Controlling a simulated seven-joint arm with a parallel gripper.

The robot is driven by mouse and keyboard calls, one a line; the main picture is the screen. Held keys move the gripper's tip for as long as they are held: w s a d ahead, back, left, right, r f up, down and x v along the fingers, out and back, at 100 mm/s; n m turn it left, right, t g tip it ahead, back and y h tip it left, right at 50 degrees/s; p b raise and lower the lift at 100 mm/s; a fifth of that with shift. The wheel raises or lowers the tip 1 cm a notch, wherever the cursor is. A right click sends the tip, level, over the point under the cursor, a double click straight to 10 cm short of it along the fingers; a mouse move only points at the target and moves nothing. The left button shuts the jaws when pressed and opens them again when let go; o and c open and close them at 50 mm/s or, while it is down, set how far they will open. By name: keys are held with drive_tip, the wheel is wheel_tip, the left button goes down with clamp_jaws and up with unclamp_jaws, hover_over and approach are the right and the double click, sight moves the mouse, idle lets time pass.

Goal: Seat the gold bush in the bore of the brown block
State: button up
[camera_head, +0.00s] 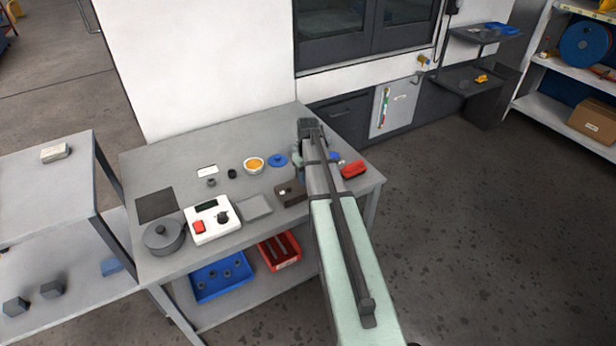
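The brown block (291,193) sits near the front right of the grey table, just left of my arm. A small light spot shows on its left part; I cannot tell whether this is the bore or something in it. I cannot make out the gold bush for certain. My arm reaches over the right side of the table and covers part of it. My gripper is mostly hidden behind the arm, close to the block in the picture. Its fingers cannot be made out, nor whether they hold anything.
Blue (221,277) and red bins (279,251) stand below.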

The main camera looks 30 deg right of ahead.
idle(0.3)
drive_tip(key=o, duration=0.9)
drive_tip(key=shift+f, duration=0.1)
drive_tip(key=shift+o, duration=0.6)
drive_tip(key=shift+s+a, duration=0.1)
drive_tip(key=shift+a, duration=0.05)
drive_tip(key=c, duration=0.3)
drive_tip(key=shift+o, duration=1.3)
drive_tip(key=shift+c, duration=0.3)
drive_tip(key=shift+d, duration=0.25)
drive_tip(key=shift+c, duration=0.6)
